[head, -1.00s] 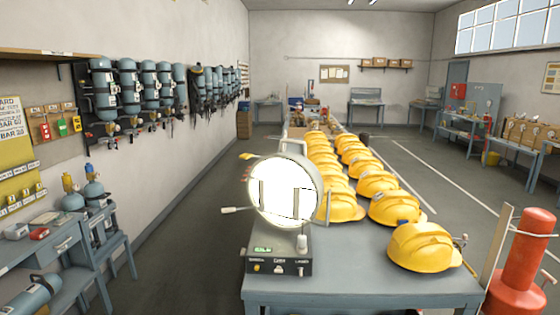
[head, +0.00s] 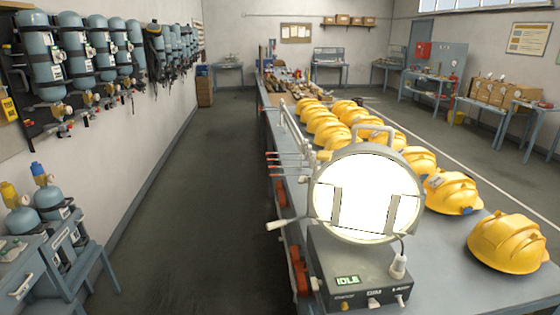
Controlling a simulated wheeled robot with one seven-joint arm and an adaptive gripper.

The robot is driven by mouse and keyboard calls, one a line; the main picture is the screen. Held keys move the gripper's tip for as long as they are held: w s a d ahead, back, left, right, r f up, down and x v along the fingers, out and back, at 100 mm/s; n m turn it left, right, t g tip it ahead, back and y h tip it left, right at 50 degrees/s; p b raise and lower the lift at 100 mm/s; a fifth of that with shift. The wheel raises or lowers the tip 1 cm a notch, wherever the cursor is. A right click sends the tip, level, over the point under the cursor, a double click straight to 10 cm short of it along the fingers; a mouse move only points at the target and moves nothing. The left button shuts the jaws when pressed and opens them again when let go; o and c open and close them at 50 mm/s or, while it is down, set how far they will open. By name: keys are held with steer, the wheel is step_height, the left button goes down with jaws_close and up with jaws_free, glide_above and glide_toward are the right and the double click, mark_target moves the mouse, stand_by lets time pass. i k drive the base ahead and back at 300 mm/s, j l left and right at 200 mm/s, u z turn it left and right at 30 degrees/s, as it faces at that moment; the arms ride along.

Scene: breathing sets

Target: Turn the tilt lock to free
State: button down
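A round lamp (head: 368,197) with a bright white face stands at the near end of the long bench, on a grey control box (head: 358,277). A pale lever (head: 278,225) sticks out from the lamp's left side; it may be the tilt lock, but no label on it can be read. The box has a green display (head: 347,280) reading IDLE and small controls along its front edge. A pale knob (head: 398,265) stands on the box's right side. My gripper is not in view.
Yellow helmets (head: 507,242) stand in rows on the grey bench (head: 456,288) behind and right of the lamp. Red-tipped rods (head: 287,160) stick out from its left side. The aisle floor (head: 190,200) left of the bench is clear. Blue-grey cylinders (head: 40,55) line the left wall.

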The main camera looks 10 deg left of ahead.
mark_target(303, 180)
steer(key=i+j+z, duration=0.15)
steer(key=j, duration=0.55)
steer(key=i+j+z, duration=0.15)
steer(key=j, duration=0.55)
steer(key=i+j+z, duration=0.2)
steer(key=j, duration=0.55)
steer(key=k, duration=0.1)
